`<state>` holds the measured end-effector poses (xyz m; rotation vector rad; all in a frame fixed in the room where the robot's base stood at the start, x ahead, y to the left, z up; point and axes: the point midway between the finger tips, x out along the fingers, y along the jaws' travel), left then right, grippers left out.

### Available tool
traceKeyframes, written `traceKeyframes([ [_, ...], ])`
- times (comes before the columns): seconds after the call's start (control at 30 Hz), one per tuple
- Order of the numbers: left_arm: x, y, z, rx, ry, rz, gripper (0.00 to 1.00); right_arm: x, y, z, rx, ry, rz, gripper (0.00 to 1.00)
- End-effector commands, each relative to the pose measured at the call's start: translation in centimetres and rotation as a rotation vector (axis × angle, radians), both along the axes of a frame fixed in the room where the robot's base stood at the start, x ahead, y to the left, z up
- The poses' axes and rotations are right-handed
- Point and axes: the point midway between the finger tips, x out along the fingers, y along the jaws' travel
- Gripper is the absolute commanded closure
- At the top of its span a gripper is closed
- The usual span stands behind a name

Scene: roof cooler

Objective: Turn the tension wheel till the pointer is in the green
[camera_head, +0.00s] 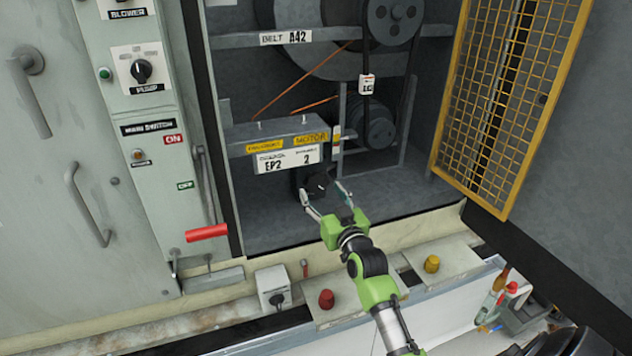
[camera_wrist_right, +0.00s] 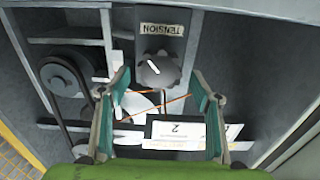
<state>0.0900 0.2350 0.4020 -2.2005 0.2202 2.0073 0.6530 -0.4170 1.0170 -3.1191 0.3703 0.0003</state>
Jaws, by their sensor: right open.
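The tension wheel is a dark lobed knob (camera_head: 317,183) low in the open cabinet, below the EP2 plate. In the right wrist view the wheel (camera_wrist_right: 158,68) carries a white mark, and an upside-down TENSION label (camera_wrist_right: 161,29) is beside it. My right gripper (camera_head: 321,190) is open, with its fingers on either side of the wheel. In the right wrist view a gap shows between the wheel and each finger of the gripper (camera_wrist_right: 160,80). I cannot make out a pointer or green zone. My left gripper is not in view.
A grey crossbar (camera_head: 275,128) lies above the wheel, with pulleys (camera_head: 378,130) behind. The yellow mesh door (camera_head: 510,100) stands open at right. A red-handled lever (camera_head: 207,233) juts out at left. Red (camera_head: 326,299) and yellow (camera_head: 432,264) knobs stand on the front ledge.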

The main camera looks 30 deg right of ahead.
Motion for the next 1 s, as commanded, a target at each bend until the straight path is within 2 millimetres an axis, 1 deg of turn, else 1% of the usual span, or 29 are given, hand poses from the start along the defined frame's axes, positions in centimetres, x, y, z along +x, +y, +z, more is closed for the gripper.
traceKeyframes([
  [0.03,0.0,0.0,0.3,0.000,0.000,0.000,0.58,1.0,-0.3,0.2,0.000,-0.001,0.000,0.42],
  [0.1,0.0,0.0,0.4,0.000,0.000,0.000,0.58,2.1,-0.5,0.2,-0.002,-0.001,0.000,0.42],
  [0.2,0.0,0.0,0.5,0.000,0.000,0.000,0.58,3.4,-0.8,0.0,-0.002,0.001,0.001,0.42],
  [0.3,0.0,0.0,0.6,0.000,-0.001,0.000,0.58,4.2,-1.0,0.0,-0.001,0.000,0.000,0.42],
  [0.43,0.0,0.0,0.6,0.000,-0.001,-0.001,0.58,4.8,-1.2,0.0,-0.001,0.000,0.000,0.42],
  [0.7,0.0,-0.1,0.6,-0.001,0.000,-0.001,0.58,4.9,-1.2,-0.1,-0.001,0.000,0.000,0.42],
  [0.73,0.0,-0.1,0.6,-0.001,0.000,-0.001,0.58,4.9,-1.2,-0.1,-0.002,0.001,0.000,0.44],
  [0.77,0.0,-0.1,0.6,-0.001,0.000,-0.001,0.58,4.8,-1.2,0.0,-0.002,0.000,0.000,0.52],
  [0.8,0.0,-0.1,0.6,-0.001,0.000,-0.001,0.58,4.8,-1.2,-0.1,-0.002,0.001,0.000,0.62],
  [0.87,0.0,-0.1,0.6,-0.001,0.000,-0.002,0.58,4.8,-1.2,-0.1,-0.002,0.001,0.000,0.78],
  [0.9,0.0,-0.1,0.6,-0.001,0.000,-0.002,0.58,4.8,-1.2,-0.1,-0.002,0.001,0.000,0.80],
  [1.0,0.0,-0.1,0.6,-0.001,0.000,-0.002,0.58,4.8,-1.2,-0.1,-0.001,0.001,0.000,0.80],
])
